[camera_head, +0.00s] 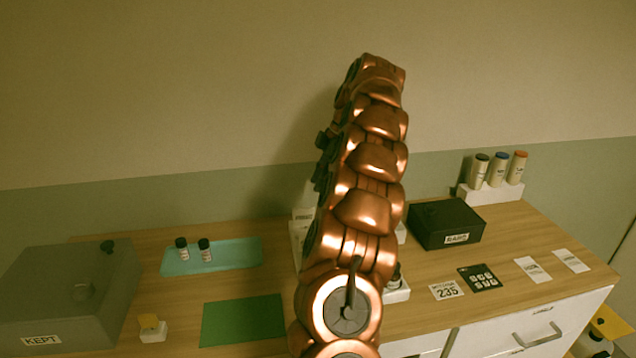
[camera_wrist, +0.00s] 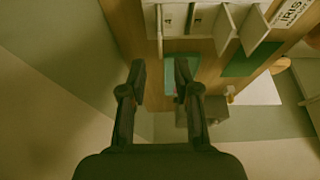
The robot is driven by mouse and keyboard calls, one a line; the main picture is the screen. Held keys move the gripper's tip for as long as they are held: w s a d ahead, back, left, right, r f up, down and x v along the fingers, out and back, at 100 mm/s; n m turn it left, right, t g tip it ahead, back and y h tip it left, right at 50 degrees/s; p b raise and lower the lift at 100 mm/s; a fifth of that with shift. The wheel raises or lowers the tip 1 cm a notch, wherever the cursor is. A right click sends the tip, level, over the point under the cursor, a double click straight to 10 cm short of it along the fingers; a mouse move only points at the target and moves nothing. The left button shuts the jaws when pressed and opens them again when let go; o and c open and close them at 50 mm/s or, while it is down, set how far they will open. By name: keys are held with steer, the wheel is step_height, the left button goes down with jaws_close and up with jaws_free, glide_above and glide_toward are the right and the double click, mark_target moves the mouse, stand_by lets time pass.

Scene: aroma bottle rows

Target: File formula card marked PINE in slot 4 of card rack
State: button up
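My gripper (camera_wrist: 161,75) is open in the wrist view, with nothing visible between its dark fingers. In the head view my arm hides most of it. Two white cards (camera_head: 532,269) (camera_head: 571,260) lie flat on the right of the counter; their print is too small to read, so I cannot tell which is PINE. A white structure with upright dividers (camera_wrist: 228,28), which looks like the card rack, is at the top of the wrist view, beyond the fingers. A card reading IRIS (camera_wrist: 290,12) is beside it. In the head view a printed white piece (camera_head: 304,214) shows behind my arm.
A grey box marked KEPT (camera_head: 60,300) is at left, near a teal tray (camera_head: 225,262) with two dark-capped bottles. A green mat (camera_head: 243,320) lies in front. A black box (camera_head: 446,223), a 235 card (camera_head: 447,290), a black keypad-like panel (camera_head: 478,278) and three capped bottles (camera_head: 498,170) are at right.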

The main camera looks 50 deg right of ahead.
steer(key=shift+s+d+r, duration=0.1)
steer(key=shift+r, duration=0.3)
steer(key=w+a+r+m+g, duration=0.1)
steer(key=a, duration=0.8)
steer(key=w+a+r+m+g, duration=0.1)
steer(key=a+r, duration=0.1)
steer(key=a, duration=0.8)
steer(key=s+a+f+m+g, duration=0.15)
steer(key=s+a, duration=0.45)
steer(key=a, duration=0.7)
steer(key=s+a+f+m+h, duration=0.1)
steer(key=s+a+f+m, duration=0.1)
steer(key=s, duration=0.5)
steer(key=s+a+f+m+h, duration=0.1)
steer(key=s+a+f+m, duration=0.1)
steer(key=s+f, duration=0.3)
steer(key=s+a+f+m+g+h, duration=0.1)
steer(key=s+a+f+m, duration=0.2)
steer(key=s, duration=0.8)
steer(key=shift+s+a+f, duration=0.2)
steer(key=shift+a+f, duration=0.3)
steer(key=shift+a, duration=0.35)
